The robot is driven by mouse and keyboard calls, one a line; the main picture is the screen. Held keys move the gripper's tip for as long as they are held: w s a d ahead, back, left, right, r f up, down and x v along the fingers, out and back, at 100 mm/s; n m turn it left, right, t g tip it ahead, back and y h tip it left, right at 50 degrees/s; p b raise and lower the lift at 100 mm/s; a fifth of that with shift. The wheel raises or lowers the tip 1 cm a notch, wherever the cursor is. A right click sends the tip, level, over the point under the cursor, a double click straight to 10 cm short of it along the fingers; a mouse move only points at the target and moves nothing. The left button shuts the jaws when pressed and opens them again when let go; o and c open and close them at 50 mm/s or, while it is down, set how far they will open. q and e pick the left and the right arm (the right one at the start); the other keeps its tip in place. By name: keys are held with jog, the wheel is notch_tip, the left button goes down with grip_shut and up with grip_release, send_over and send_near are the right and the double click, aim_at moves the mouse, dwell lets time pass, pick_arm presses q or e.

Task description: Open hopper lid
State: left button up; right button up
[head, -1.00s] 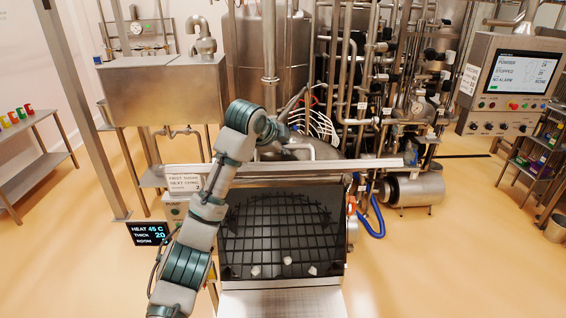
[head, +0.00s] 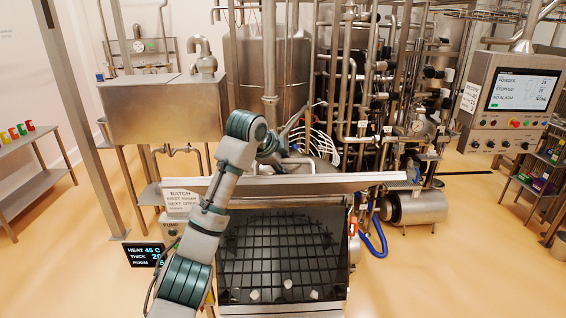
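The hopper (head: 340,262) is in the lower middle of the head view, with its mouth uncovered and a dark grid (head: 280,240) showing inside. The hopper lid (head: 330,183) is raised at the back of the mouth. I see it nearly edge-on, as a long pale metal strip. My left arm comes up from the lower left, passes in front of the lid's left part and bends over toward its back side. My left gripper (head: 293,126) is above and behind the lid edge, small and dark against the pipes. Its fingers and any contact with the lid are unclear. My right gripper is out of view.
Three white lumps (head: 287,284) lie on the grid's near part. A batch sign (head: 181,200) and a dark heat display (head: 143,255) stand left of the hopper. A blue hose (head: 377,240) and a metal motor (head: 415,207) are at right. Pipes crowd the back.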

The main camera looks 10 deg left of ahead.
pick_arm(q)
jog(key=v, duration=1.2)
jog(key=shift+w, duration=0.1)
